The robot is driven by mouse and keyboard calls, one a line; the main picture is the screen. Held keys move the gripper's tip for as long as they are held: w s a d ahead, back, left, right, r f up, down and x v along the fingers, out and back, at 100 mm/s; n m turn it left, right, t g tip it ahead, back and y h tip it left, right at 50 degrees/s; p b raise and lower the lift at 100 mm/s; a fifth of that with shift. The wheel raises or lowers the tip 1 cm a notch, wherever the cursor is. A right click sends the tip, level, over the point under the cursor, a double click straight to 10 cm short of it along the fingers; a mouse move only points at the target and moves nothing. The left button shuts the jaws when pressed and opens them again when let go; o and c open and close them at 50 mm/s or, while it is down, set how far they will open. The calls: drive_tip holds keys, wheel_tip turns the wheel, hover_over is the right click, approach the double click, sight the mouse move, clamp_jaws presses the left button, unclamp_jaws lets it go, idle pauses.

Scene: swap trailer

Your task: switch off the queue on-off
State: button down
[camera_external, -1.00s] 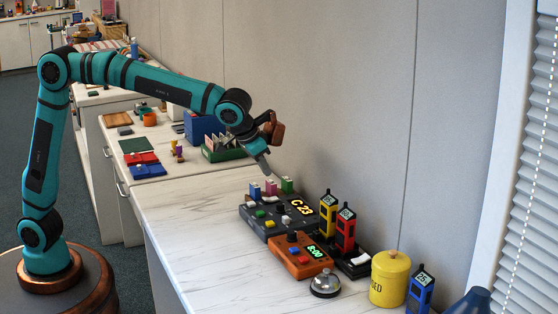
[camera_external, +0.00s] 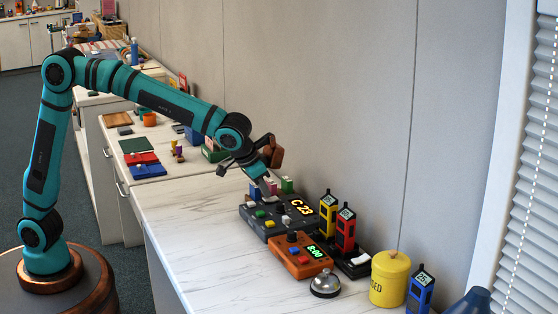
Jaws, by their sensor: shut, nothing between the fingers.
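Which control is the queue on-off cannot be told at this size. My gripper (camera_external: 266,190) is shut and empty.
An orange box (camera_external: 299,260) with a green display stands in front, beside a silver bell (camera_external: 325,285). Yellow (camera_external: 327,218) and red (camera_external: 345,231) handheld devices stand right, near a yellow canister (camera_external: 389,280) and a blue device (camera_external: 419,290). The counter's left side is clear.

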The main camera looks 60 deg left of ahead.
drive_tip(key=shift+s+f, duration=0.15)
drive_tip(key=shift+f, duration=0.05)
drive_tip(key=shift+w+r, duration=0.3)
drive_tip(key=shift+w, duration=0.45)
drive_tip(key=shift+r, duration=0.1)
drive_tip(key=shift+r, duration=0.35)
wheel_tip(320, 180, up, 4)
drive_tip(key=shift+s, duration=0.15)
drive_tip(key=s+r, duration=0.6)
drive_tip(key=shift+r, duration=0.3)
